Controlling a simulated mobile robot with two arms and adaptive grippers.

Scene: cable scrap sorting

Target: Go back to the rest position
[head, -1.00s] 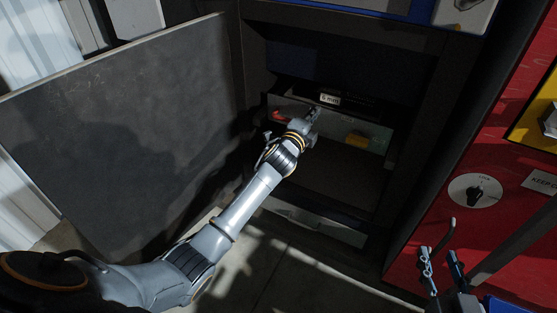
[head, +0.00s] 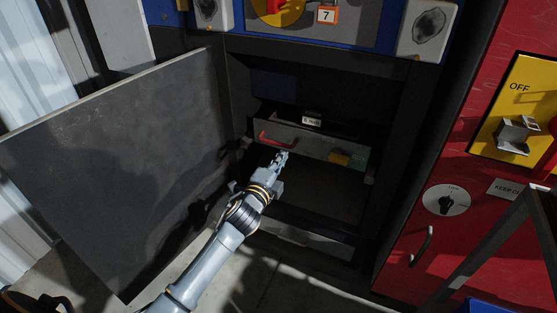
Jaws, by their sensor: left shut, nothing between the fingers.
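My left gripper (head: 281,160) is shut and empty. It points into the open dark cabinet, just in front of and below the red handle (head: 278,141) of a grey drawer (head: 310,145). I see a small gap between the fingertips and the handle, though depth is hard to judge. My left arm reaches in from the lower left. My right gripper is out of view.
A large dark door panel (head: 120,150) stands open on the left. A red cabinet (head: 400,265) with a round dial (head: 446,200) and a yellow OFF switch plate (head: 515,90) is on the right. A dark slanted bar (head: 480,260) crosses the lower right.

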